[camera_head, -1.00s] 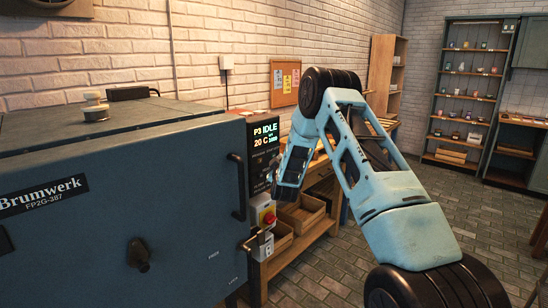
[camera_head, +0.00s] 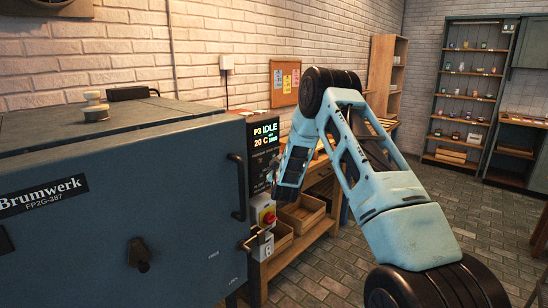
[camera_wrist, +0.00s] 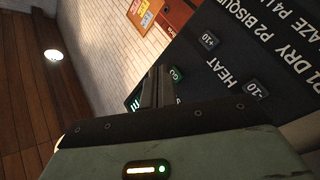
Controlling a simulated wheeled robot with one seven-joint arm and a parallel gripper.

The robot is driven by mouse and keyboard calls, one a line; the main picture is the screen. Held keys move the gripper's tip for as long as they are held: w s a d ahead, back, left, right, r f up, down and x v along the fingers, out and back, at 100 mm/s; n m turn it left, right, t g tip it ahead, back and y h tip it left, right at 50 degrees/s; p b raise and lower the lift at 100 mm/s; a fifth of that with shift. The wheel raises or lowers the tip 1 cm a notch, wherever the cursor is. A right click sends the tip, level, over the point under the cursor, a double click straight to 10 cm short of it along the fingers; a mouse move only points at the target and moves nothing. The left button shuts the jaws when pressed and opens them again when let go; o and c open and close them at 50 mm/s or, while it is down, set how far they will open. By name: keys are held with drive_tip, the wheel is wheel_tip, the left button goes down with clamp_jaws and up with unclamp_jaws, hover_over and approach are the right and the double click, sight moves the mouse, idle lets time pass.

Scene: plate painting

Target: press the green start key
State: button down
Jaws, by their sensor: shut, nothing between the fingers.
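The green start key (camera_wrist: 177,73) sits on the dark control panel in the wrist view, with part of its face hidden. My gripper (camera_wrist: 164,72) is shut and empty, its fingertips right beside the key in the picture. I cannot tell whether they touch it. In the head view the panel's display (camera_head: 264,134) reads P3 IDLE and 20 C. There my own arm covers part of the scene, and I cannot make out the fingertips or the green key.
A +10 key (camera_wrist: 208,40) and a -10 key (camera_wrist: 256,89) flank the HEAT label. The blue Brumwerk kiln (camera_head: 110,210) has a handle (camera_head: 237,187) near the panel. A red button (camera_head: 269,217) is below the display. A wooden bench (camera_head: 320,183) stands behind.

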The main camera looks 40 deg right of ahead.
drive_tip(key=shift+w, duration=0.1)
drive_tip(key=shift+w+b, duration=0.35)
drive_tip(key=shift+b, duration=0.05)
drive_tip(key=shift+w+a, duration=0.1)
drive_tip(key=shift+w, duration=0.3)
idle(0.8)
drive_tip(key=shift+s+b, duration=0.15)
drive_tip(key=shift+b, duration=0.15)
drive_tip(key=shift+s, duration=0.65)
drive_tip(key=shift+s+d+b, duration=0.15)
drive_tip(key=shift+s+b, duration=0.25)
drive_tip(key=shift+s, duration=0.9)
drive_tip(key=shift+s+d+b, duration=0.1)
drive_tip(key=shift+s+b, duration=0.25)
drive_tip(key=shift+s, duration=0.9)
